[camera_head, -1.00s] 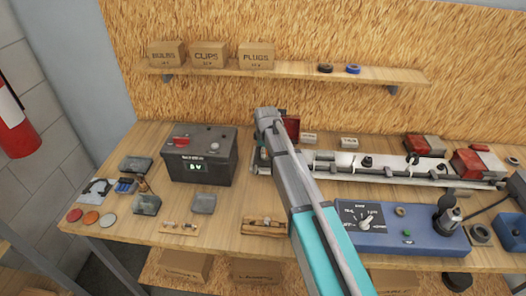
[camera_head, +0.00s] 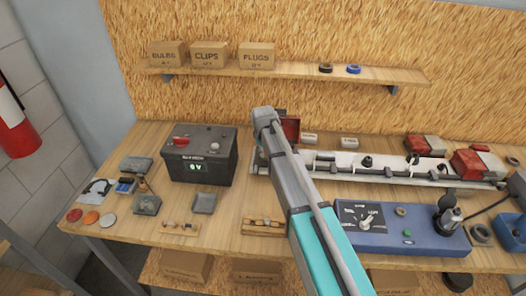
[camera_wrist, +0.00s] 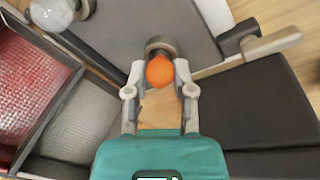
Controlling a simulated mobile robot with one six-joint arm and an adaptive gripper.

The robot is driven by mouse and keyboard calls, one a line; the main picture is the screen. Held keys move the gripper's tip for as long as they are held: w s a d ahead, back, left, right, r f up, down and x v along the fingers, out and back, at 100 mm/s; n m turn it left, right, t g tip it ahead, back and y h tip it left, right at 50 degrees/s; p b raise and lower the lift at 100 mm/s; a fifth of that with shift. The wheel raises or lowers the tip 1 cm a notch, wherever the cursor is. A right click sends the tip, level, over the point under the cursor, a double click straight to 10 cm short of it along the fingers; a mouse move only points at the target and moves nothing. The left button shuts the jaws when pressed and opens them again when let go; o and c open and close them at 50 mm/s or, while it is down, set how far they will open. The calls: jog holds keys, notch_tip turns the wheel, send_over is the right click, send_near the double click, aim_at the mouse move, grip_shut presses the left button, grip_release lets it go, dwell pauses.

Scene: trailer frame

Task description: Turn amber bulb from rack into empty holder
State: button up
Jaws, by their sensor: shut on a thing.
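In the wrist view, the amber bulb (camera_wrist: 159,72) sits between the fingertips of my gripper (camera_wrist: 160,86), which is shut on it. The bulb's far end is at a round grey metal holder (camera_wrist: 161,46). I cannot tell how deep it sits in it. A clear bulb (camera_wrist: 50,14) shows at the upper left. In the head view, my arm reaches to the left end of the white light bar (camera_head: 330,165) and hides the gripper and amber bulb. Small wooden racks (camera_head: 263,235) and (camera_head: 180,229) stand at the bench's front.
A red lens (camera_wrist: 28,85) in a dark housing is close at the left in the wrist view. A grey battery box (camera_head: 200,155) stands left of my arm. A blue test box (camera_head: 395,228) is on the right. Small trays and coloured discs lie at the bench's left.

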jog(key=shift+m, duration=1.3)
jog(key=o, duration=0.8)
jog(key=o, duration=0.4)
jog(key=shift+r, duration=0.2)
jog(key=shift+r+p, duration=3.35)
jog(key=shift+p, duration=0.15)
